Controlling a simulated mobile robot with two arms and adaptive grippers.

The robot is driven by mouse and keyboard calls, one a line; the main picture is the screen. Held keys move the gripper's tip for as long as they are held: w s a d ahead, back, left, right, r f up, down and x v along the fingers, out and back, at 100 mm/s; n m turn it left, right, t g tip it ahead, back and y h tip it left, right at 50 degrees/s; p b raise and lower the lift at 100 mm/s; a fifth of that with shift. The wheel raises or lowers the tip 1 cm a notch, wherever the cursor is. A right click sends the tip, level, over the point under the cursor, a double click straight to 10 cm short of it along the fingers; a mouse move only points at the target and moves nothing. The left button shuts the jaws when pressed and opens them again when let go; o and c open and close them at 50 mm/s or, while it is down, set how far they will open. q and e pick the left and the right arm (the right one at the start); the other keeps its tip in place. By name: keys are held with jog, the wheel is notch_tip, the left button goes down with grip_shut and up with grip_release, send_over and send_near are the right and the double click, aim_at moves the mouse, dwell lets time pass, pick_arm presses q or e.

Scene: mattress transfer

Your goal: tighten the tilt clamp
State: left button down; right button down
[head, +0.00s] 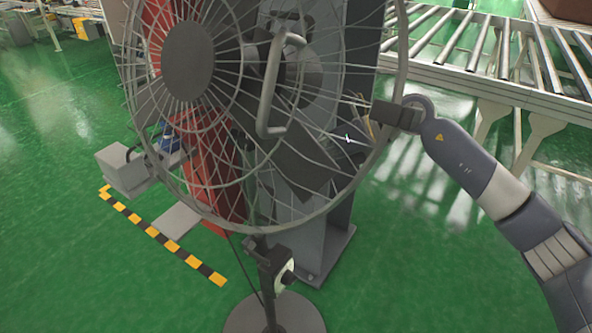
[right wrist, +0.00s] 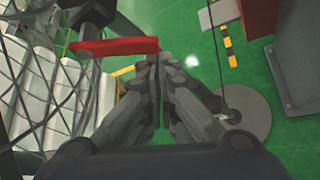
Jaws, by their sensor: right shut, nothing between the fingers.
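A large grey pedestal fan (head: 189,62) fills the middle of the head view, with its round wire guard facing me. My right gripper (head: 362,112) is at the guard's right side, partly hidden by the wires. In the right wrist view, the right gripper (right wrist: 160,58) is shut and empty. A red bar (right wrist: 112,47), which may be the tilt clamp's lever, lies across the view just beyond the fingertips and to their left; I cannot tell whether they touch it. A dark bracket (head: 273,268) with a light knob sits on the fan's pole. My left gripper is not in view.
The fan's round base (head: 300,312) stands on green floor. A grey-and-red machine (head: 335,235) is close behind the fan. A roller conveyor (head: 480,80) runs at the upper right. Yellow-black floor tape (head: 165,240) lies at left. The left floor is mostly clear.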

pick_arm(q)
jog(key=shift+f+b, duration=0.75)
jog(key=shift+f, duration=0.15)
pick_arm(e)
jog(key=shift+w+d+r+n+t+h, duration=0.2)
jog(key=shift+w+r+n+t+h, duration=0.1)
jog(key=shift+r, duration=0.25)
jog(key=shift+w+d+r+n+t+h, duration=0.15)
jog(key=shift+w+r+n+t, duration=0.15)
jog(key=shift+r, duration=0.3)
jog(key=shift+w+d+r+n+t+h, duration=0.2)
jog(key=shift+r+n+t+h, duration=0.1)
jog(key=shift+r, duration=0.25)
jog(key=shift+w+r, duration=0.1)
jog(key=shift+r, duration=0.15)
